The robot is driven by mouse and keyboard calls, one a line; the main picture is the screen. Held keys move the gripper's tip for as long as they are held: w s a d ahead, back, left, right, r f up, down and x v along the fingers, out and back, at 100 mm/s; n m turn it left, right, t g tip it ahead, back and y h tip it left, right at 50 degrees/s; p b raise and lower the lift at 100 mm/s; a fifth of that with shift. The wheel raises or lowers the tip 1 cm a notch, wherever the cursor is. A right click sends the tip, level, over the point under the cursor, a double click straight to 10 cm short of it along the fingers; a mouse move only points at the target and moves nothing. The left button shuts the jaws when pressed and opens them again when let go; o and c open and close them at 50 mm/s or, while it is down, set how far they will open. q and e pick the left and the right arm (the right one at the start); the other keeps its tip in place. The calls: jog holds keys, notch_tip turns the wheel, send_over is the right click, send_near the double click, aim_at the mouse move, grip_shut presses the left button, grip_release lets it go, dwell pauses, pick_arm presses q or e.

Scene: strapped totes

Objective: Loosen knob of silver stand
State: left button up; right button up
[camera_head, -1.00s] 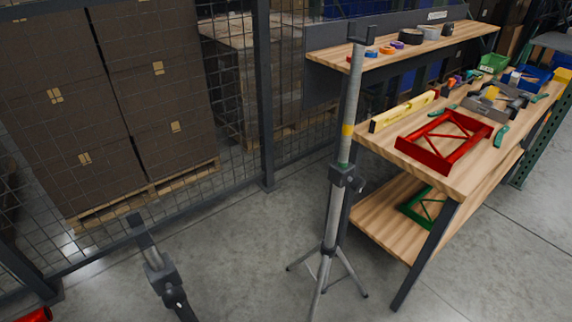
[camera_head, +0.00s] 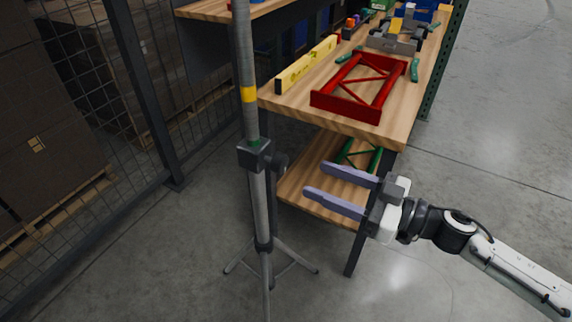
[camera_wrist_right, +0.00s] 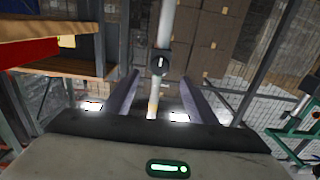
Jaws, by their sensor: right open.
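The silver stand (camera_head: 259,205) is an upright tripod left of centre in the head view, with a yellow band (camera_head: 249,94) on its pole. In the right wrist view, the knob (camera_wrist_right: 159,63) faces the camera ahead of the gripper (camera_wrist_right: 160,80), between the finger lines. My left gripper is not in view.
A wooden workbench (camera_head: 410,100) stands behind and right, holding a red frame (camera_head: 362,86) and a yellow level (camera_head: 307,63). A green frame (camera_head: 360,153) lies on its lower shelf (camera_head: 310,195). A mesh fence (camera_head: 120,150) stands at left. Floor at right is clear.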

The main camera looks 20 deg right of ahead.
aim_at(285, 166)
jog(key=x, duration=0.8)
jog(key=shift+w+a, duration=0.25)
jog(key=shift+a, duration=0.05)
jog(key=c, duration=1.1)
